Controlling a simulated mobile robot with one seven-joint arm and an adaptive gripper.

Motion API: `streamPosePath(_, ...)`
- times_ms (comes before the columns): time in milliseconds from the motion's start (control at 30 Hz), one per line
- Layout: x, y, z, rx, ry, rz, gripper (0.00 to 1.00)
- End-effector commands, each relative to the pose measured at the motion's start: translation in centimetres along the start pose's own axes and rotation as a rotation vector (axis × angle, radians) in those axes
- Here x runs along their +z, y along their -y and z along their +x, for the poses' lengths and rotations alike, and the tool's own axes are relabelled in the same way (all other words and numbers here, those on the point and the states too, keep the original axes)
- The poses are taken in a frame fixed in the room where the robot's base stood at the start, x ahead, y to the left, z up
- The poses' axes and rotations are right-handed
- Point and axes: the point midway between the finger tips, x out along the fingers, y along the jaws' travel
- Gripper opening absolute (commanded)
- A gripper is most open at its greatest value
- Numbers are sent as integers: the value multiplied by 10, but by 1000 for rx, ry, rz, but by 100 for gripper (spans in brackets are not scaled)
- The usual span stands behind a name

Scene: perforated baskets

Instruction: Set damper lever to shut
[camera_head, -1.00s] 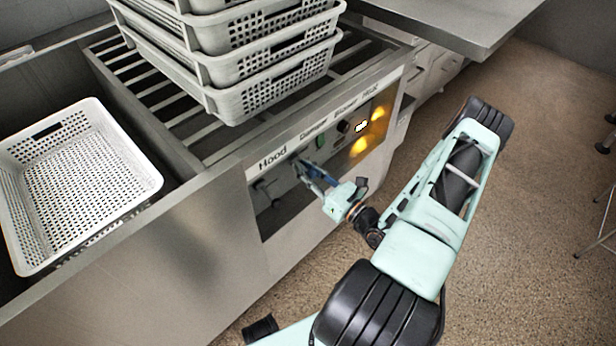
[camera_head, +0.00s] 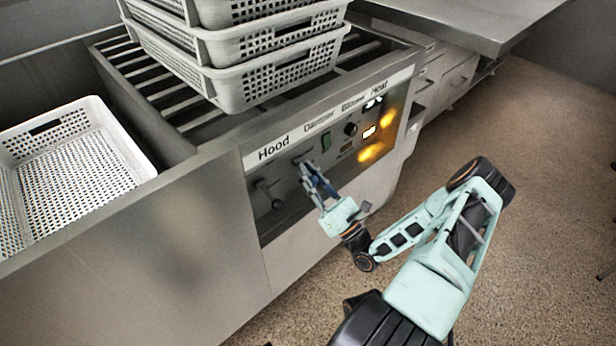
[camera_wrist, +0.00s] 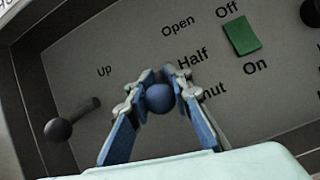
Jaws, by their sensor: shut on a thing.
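The damper lever's round blue knob (camera_wrist: 160,97) sits between my gripper's fingertips in the wrist view. My gripper (camera_wrist: 161,90) is shut on it. The lever's shaft is hidden, so its exact angle is hard to tell. The labels Open, Half and Shut stand in a column just right of the knob, and Shut is partly covered by a finger. The knob lies nearest Half and Shut. In the head view my gripper (camera_head: 308,173) reaches the control panel (camera_head: 290,205) below the word Damper; the knob is too small to make out there.
The hood lever (camera_wrist: 58,129) with a dark knob is left of my gripper, near the label Up. A green switch (camera_wrist: 242,35) marked Off and On is to the right. Stacked baskets (camera_head: 285,75) stand on the slatted top; another basket (camera_head: 125,140) is at left.

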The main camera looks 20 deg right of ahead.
Motion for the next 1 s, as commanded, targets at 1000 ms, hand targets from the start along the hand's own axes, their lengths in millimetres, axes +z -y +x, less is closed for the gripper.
streamPosePath(1000,-1,1,-8,-1,7,0,38)
